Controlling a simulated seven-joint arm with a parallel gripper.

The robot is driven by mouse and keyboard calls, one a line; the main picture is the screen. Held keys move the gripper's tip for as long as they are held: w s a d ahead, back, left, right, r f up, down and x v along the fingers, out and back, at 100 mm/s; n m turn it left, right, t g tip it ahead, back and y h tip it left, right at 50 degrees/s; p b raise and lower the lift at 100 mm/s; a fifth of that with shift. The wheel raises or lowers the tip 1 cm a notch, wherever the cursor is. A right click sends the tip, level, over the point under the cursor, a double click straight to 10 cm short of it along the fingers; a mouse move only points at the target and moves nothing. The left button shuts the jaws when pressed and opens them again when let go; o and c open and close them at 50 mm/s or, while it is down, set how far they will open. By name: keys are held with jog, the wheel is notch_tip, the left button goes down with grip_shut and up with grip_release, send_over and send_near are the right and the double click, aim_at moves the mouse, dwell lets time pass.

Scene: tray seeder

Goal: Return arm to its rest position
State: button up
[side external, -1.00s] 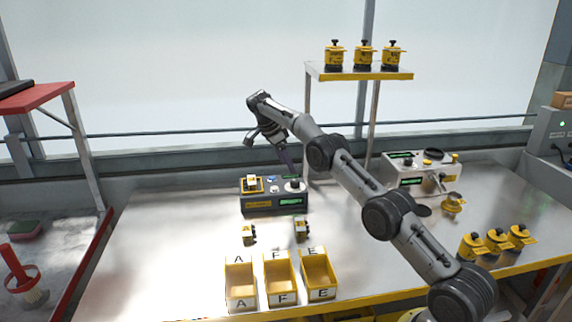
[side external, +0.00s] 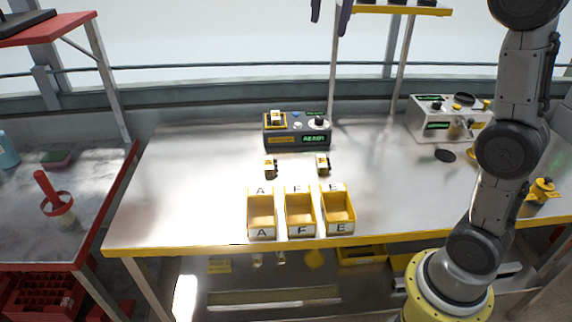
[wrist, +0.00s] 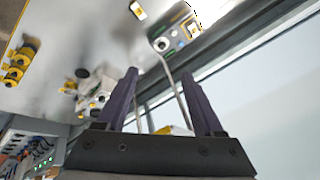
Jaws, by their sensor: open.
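My gripper (side external: 331,14) shows only as two dark purple fingers at the top edge of the side view, high above the bench. In the wrist view, my gripper (wrist: 159,75) is open, its fingers wide apart with nothing between them. My arm rises upright at the right side of the side view; its upper part is cut off by the frame. A dark grey device (side external: 297,139) with green displays stands on the bench, well below the gripper. A yellow and white piece (side external: 275,119) sits on its left top.
Two small yellow-and-white blocks (side external: 270,167) (side external: 323,164) stand before the device. Yellow bins marked A (side external: 262,233), F (side external: 300,230) and E (side external: 340,227) line the front. A white machine (side external: 437,126) stands right. A yellow-edged shelf (side external: 425,10) is near the gripper's height. The bench's left is clear.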

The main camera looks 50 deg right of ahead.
jog(key=s+a+n+t+y, duration=0.1)
jog(key=s+a+n, duration=0.35)
jog(key=s, duration=0.55)
jog(key=s+a+f+n+y, duration=0.1)
jog(key=s+a+f+n, duration=0.2)
jog(key=s+f+n, duration=0.3)
jog(key=s+a+f+n+t+y, duration=0.1)
jog(key=s+a+f+n, duration=0.2)
jog(key=s+f+n, duration=0.4)
jog(key=shift+s+a+f+y, duration=0.3)
jog(key=shift+s+f, duration=0.55)
jog(key=shift+f, duration=2.1)
